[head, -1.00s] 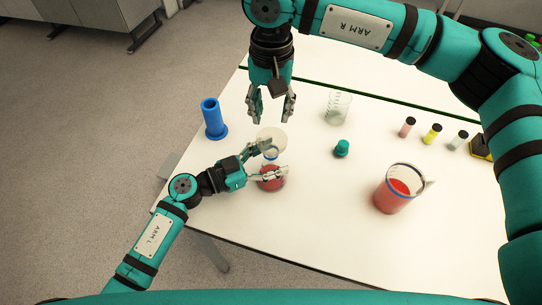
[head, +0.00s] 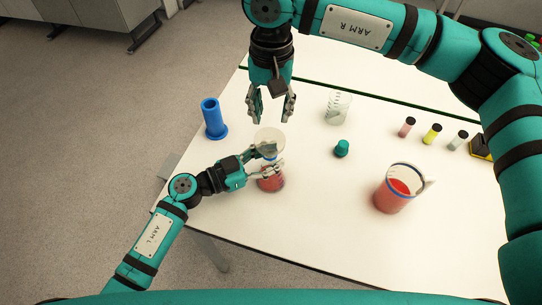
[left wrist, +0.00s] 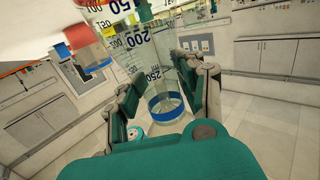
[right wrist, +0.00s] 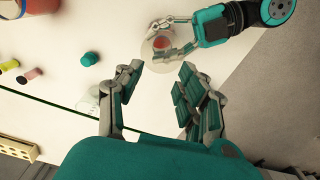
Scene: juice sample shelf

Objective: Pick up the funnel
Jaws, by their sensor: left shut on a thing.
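The clear funnel (head: 268,138) sits with its wide mouth up on the flask (head: 271,183) with red juice, near the table's left side. In the right wrist view the funnel (right wrist: 153,57) is a pale see-through disc. My left gripper (head: 275,161) is shut around the upper part of the flask, below the funnel's mouth. In the left wrist view the flask (left wrist: 150,62) has volume marks and a blue band between the fingers. My right gripper (head: 271,118) is open and empty, pointing down just behind the funnel. The funnel's spout is hard to make out.
A blue cylinder (head: 213,120) stands left of the funnel. To the right are an empty beaker (head: 337,108), a green stopper (head: 341,149), a red-filled jug (head: 395,196) and small capped vials (head: 432,134). The front middle of the white table (head: 320,220) is clear.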

